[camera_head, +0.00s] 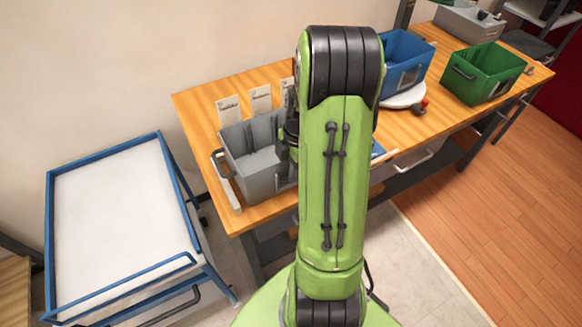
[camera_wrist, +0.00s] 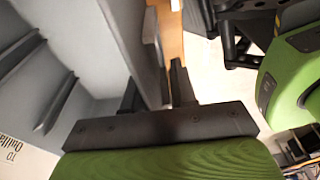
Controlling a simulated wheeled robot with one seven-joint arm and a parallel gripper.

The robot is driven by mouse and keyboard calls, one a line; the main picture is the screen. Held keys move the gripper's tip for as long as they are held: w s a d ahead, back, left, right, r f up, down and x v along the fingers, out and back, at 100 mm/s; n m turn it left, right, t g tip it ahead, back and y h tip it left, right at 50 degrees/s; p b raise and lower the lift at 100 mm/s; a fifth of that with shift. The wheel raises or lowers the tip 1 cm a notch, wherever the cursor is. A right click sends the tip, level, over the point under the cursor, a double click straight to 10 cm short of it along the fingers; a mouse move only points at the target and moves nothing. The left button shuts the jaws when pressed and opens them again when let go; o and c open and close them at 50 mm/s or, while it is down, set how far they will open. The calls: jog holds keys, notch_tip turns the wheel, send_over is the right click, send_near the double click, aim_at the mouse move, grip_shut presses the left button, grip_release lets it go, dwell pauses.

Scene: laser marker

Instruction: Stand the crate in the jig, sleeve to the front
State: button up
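A grey open-topped crate (camera_head: 248,178) stands upright near the left end of the wooden table. My gripper (camera_wrist: 158,94) is at a crate wall (camera_wrist: 132,40) in the wrist view. One dark finger is on the inner side of the wall and the other on the outer side. Whether both fingers press on it cannot be told. A blue crate (camera_head: 403,62) with a pale sleeve on its side stands at a white round plate (camera_head: 408,96). I cannot identify the jig with certainty.
A green crate (camera_head: 484,72) stands at the table's right. White cards (camera_head: 261,99) stand along the wall behind the grey crate. A pale angled bar (camera_head: 226,182) lies at its left. A blue-framed white cart (camera_head: 118,222) stands left of the table (camera_head: 203,103). A red-topped knob is beside the round plate.

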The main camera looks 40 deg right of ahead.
jog(key=o, duration=0.4)
jog(key=shift+c, duration=0.2)
jog(key=shift+r, duration=0.1)
notch_tip(320, 180, up, 12)
jog(key=d+p, duration=0.2)
jog(key=p, duration=0.1)
jog(key=s+a+r+m+t+h, duration=0.15)
jog(key=a+r+m, duration=0.45)
jog(key=a, duration=0.6)
jog(key=s+a+r+m+t, duration=0.3)
jog(key=s+a+m, duration=0.5)
jog(key=s+a, duration=0.1)
jog(key=shift+s+a+m+t, duration=0.3)
jog(key=shift+s+a+t, duration=0.05)
jog(key=shift+a, duration=0.15)
